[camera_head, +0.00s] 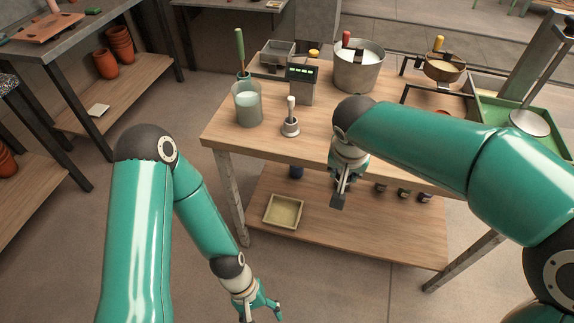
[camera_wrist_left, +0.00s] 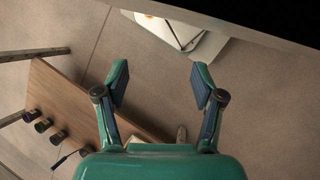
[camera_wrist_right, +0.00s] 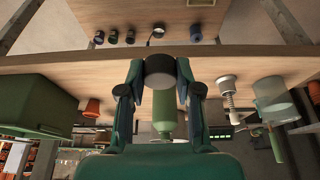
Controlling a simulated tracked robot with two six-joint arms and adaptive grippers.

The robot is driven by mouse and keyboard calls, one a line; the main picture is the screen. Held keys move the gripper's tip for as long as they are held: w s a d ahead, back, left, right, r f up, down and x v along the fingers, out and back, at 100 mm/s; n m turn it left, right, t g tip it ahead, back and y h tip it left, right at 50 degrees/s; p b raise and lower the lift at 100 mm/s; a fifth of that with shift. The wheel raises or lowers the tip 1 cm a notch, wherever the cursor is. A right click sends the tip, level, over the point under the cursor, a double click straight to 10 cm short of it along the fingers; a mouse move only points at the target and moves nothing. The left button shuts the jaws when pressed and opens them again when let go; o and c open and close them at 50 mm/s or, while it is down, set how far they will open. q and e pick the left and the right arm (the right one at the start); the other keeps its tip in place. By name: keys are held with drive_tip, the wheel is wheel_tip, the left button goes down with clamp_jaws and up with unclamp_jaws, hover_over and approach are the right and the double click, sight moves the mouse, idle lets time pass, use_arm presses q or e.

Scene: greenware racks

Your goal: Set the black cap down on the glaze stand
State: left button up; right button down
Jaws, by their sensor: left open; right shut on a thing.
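The black cap (camera_wrist_right: 160,72) is a short dark cylinder between the fingertips of my right gripper (camera_wrist_right: 161,80), which is shut on it. In the head view my right gripper (camera_head: 345,185) hangs over the front edge of the wooden table; the arm hides part of the tabletop, and I cannot clearly make out the cap there. I take this table as the glaze stand (camera_head: 232,137); its edge also shows in the right wrist view (camera_wrist_right: 80,66). My left gripper (camera_head: 263,306) is open and empty, low and away from the table; it also shows in the left wrist view (camera_wrist_left: 160,84).
A glass beaker (camera_head: 248,104), a pestle-like tool (camera_head: 290,118), a meter (camera_head: 301,85) and a metal pot (camera_head: 358,70) stand on the tabletop. A green bottle (camera_wrist_right: 168,100) stands behind the cap. The lower shelf holds a shallow tray (camera_head: 284,212) and several small jars (camera_head: 403,193).

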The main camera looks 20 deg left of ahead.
use_arm(q)
wheel_tip(320, 180, up, 5)
drive_tip(key=w+d+n+g+h, duration=0.2)
drive_tip(key=d+n+h, duration=0.1)
drive_tip(key=n, duration=0.3)
drive_tip(key=n+t+h, duration=0.8)
drive_tip(key=n+h, duration=0.1)
approach(337, 175)
drive_tip(key=x, duration=1)
drive_tip(key=shift+d, duration=0.15)
